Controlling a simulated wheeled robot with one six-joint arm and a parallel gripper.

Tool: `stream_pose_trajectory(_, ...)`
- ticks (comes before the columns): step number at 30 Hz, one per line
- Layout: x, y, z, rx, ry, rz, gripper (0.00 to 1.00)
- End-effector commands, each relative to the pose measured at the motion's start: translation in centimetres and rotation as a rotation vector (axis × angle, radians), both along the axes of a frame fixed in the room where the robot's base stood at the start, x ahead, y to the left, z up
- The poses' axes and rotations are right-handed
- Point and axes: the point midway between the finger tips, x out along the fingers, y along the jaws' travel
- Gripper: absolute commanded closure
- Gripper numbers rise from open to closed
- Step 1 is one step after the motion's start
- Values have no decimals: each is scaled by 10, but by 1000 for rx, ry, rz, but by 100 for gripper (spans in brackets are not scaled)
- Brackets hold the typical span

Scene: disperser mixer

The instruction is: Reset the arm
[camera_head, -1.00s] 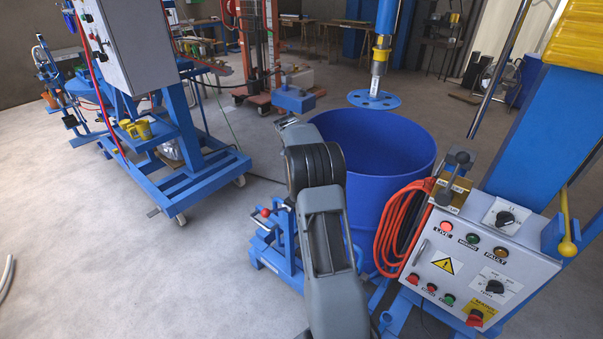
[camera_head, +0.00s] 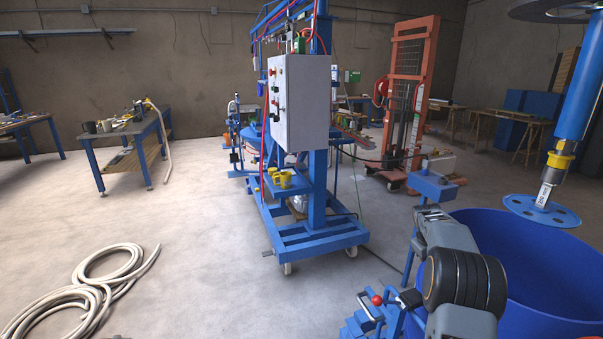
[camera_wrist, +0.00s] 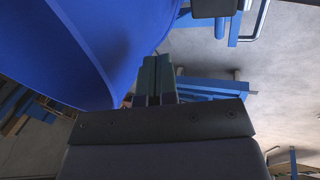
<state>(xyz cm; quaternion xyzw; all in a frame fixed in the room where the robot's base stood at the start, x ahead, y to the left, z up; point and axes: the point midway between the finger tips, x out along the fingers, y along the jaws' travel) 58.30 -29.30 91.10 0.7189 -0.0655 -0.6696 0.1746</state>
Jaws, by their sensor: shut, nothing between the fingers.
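My arm (camera_head: 465,275), grey with black bands, shows at the lower right of the head view, in front of the large blue drum (camera_head: 545,262). In the wrist view my gripper (camera_wrist: 155,72) is shut and empty, its two fingers together and pointing up the picture. The blue drum wall (camera_wrist: 85,45) fills the upper left of that view, close beside the fingers; whether they touch it I cannot tell. In the head view I cannot make out the fingertips.
A mixer shaft with a blue perforated disc (camera_head: 541,210) hangs over the drum. A wheeled blue frame with a grey cabinet (camera_head: 299,102) stands mid-view. A coiled pale hose (camera_head: 88,290) lies on the floor at left. An orange lift (camera_head: 409,95) stands behind. Floor between hose and frame is clear.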

Motion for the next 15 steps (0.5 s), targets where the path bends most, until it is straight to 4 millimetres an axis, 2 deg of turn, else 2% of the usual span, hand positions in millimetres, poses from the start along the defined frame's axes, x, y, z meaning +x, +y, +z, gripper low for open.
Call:
stream_pose_trajectory(1,-10,7,-19,34,24,-33,100)
stream_pose_trajectory(2,-17,12,-26,54,33,-58,100)
stream_pose_trajectory(3,-27,21,-30,80,37,-95,100)
stream_pose_trajectory(5,-42,40,-27,115,36,-140,100)
stream_pose_trajectory(11,-107,130,14,217,2,-251,100)
stream_pose_trajectory(15,-163,191,43,274,-33,-282,100)
